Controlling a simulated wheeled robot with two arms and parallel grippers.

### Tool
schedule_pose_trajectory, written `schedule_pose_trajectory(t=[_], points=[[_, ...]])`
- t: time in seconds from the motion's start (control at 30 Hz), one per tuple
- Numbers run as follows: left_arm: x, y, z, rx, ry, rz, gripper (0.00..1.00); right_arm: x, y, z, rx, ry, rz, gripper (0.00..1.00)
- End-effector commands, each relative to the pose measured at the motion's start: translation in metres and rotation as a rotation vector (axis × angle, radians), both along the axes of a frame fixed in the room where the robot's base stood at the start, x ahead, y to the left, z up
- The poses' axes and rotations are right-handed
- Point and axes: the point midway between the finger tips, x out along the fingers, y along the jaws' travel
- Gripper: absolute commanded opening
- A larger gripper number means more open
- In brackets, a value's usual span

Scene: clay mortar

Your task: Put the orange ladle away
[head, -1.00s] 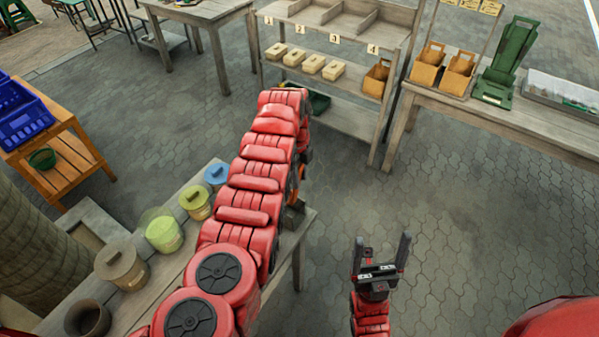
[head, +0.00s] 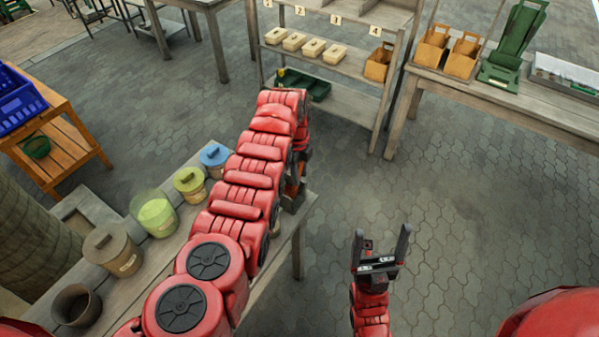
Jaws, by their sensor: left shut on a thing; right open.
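My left arm reaches forward over the near bench, and its end folds down behind its own red links. My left gripper (head: 293,197) is mostly hidden there, low near the bench's right end. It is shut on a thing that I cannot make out. The orange ladle is not clearly visible. My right gripper (head: 381,250) is open and empty, pointing up over bare paving.
The near bench (head: 262,285) carries several lidded pots, including a blue-lidded one (head: 214,157), and an open dark pot (head: 77,305). A numbered shelf (head: 345,108) holds several cream boxes and a green tray (head: 303,84). A right table (head: 500,98) holds wooden caddies.

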Motion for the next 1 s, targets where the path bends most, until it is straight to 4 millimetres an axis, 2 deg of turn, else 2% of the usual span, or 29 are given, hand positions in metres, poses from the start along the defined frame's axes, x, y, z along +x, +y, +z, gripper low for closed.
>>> schedule_pose_trajectory(t=[0.23,0.27,0.4,0.47,0.8,1.0], points=[[0.0,0.0,0.001,0.0,0.0,0.0,0.0,0.0,0.0,0.0,0.0,0.0,0.0,0.86],[0.0,0.0,0.001,0.0,0.0,0.0,0.36,0.0,0.0,0.0,0.0,0.0,0.0,0.86],[0.0,0.0,0.0,0.0,0.0,0.0,0.61,0.0,0.0,0.0,0.0,0.0,0.0,0.86],[0.0,0.0,0.0,0.001,0.001,0.0,0.69,0.0,0.0,0.0,0.0,0.0,0.0,0.86],[0.0,0.0,0.002,0.0,0.0,0.0,0.69,0.0,0.0,0.0,0.0,0.0,0.0,0.86],[0.002,0.001,0.02,-0.002,-0.004,-0.001,0.69,0.0,0.0,-0.006,0.0,0.0,0.0,0.86]])
